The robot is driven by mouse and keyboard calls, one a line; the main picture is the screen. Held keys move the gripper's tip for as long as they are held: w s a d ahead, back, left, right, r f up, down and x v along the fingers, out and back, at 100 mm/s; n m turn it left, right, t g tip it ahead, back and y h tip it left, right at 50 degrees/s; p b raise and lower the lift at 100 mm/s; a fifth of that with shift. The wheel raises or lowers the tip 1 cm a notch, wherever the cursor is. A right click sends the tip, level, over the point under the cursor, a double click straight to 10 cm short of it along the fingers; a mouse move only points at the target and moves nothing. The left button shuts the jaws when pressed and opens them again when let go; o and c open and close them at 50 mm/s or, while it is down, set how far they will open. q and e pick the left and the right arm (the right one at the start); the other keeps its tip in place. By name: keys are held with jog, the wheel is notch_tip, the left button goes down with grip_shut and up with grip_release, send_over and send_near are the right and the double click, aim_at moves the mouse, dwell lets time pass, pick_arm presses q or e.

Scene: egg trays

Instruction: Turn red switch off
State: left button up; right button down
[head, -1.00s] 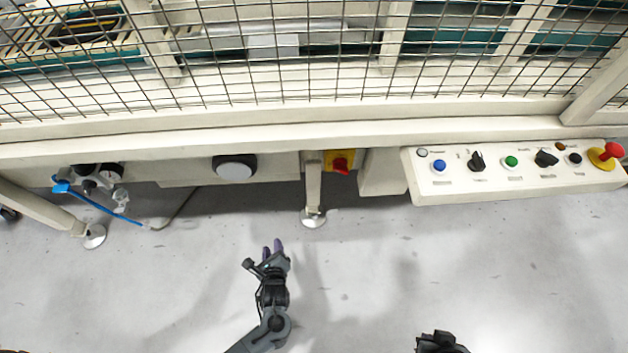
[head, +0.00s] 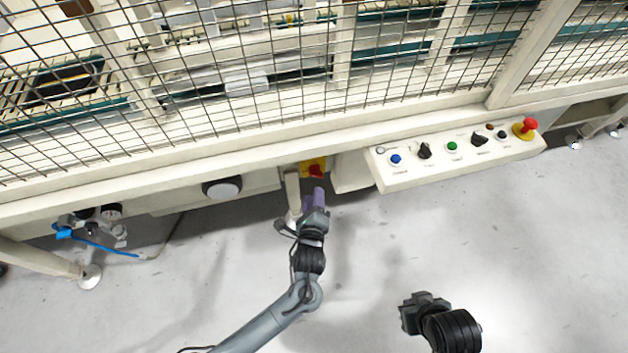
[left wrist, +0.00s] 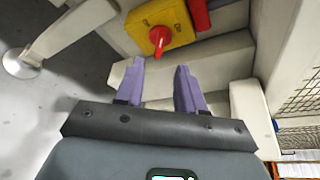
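The red switch (head: 316,170) is a red rotary knob on a yellow plate (head: 305,166), low on the machine's front beside a white leg. In the left wrist view the red knob (left wrist: 160,38) stands on the yellow box (left wrist: 181,24) just beyond my fingertips. My left gripper (head: 319,192) is just below the switch in the head view. In the left wrist view its two purple fingers (left wrist: 158,78) are apart with nothing between them, and the knob lies ahead, apart from them. My right gripper (head: 412,312) is at lower right, far from the switch; its fingers cannot be made out.
A white control panel (head: 400,182) with several buttons, dark knobs and a red emergency stop (head: 529,125) juts out to the right. A white leg (head: 293,192) stands just left of my left gripper. Wire mesh fencing covers the machine above. The grey floor (head: 560,260) is clear.

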aim_at(315, 172)
pick_arm(q)
jog(key=b+x, duration=0.4)
jog(key=x, duration=0.4)
jog(key=shift+a, duration=0.1)
grip_shut()
